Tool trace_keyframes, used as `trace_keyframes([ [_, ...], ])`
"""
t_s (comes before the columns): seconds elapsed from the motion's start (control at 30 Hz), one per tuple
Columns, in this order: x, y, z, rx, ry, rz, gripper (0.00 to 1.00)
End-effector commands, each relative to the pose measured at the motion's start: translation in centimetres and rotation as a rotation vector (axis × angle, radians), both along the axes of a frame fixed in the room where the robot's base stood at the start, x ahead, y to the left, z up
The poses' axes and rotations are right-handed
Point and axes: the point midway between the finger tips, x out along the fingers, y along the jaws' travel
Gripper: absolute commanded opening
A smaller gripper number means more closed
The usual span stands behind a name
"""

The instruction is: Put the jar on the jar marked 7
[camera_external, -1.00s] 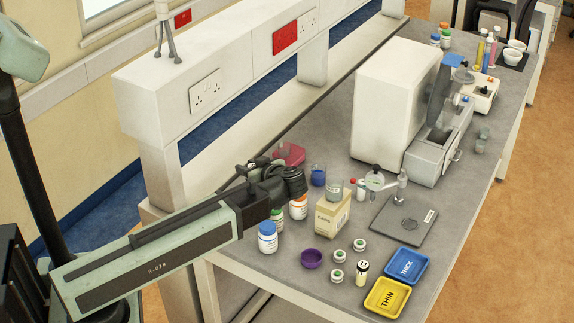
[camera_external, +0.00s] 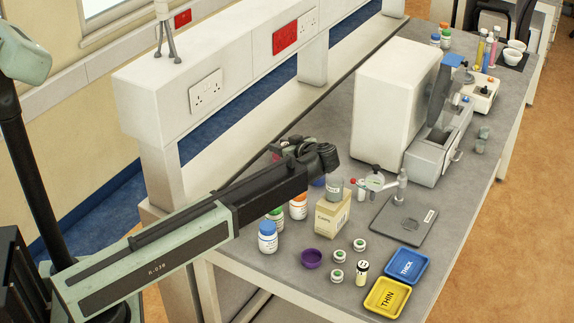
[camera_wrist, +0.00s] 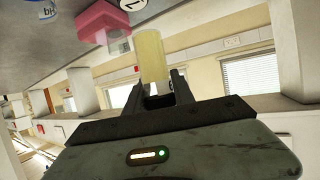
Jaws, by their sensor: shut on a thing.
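My gripper (camera_wrist: 158,82) is shut on a pale yellow cylindrical jar (camera_wrist: 151,52) in the wrist view. The jar stands out beyond the fingers, clear of the bench. A white round lid with a dark mark like a 7 (camera_wrist: 131,4) shows at the top edge, beside a pink block (camera_wrist: 103,20); its jar is cut off by the frame. In the external view my gripper (camera_external: 322,157) is raised over the back of the bench, and the held jar is hidden there. A small pale jar with a marked lid (camera_external: 361,274) stands near the front edge; its mark is too small to read.
A cream box (camera_external: 332,215) with a glass beaker (camera_external: 335,188) on it stands just below my gripper. A large white machine (camera_external: 395,105) stands behind.

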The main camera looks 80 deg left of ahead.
Motion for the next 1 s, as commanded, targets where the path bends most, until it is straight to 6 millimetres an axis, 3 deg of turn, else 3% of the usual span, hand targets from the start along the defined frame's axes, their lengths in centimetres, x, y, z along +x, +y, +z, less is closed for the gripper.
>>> trace_keyframes([
  [0.07, 0.8, 0.7, -0.1, 0.000, 0.000, 0.000, 0.00],
  [0.23, 0.5, 0.5, -3.9, 0.000, 0.000, 0.000, 0.00],
  [0.63, 0.5, 0.4, -4.1, 0.000, 0.000, 0.000, 0.00],
  [0.67, 0.5, 0.4, -3.9, 0.000, 0.000, 0.000, 0.38],
  [0.7, 0.5, 0.4, -3.8, 0.000, 0.000, 0.000, 0.49],
  [1.0, 0.5, 0.4, -3.8, 0.000, 0.000, 0.000, 0.52],
])
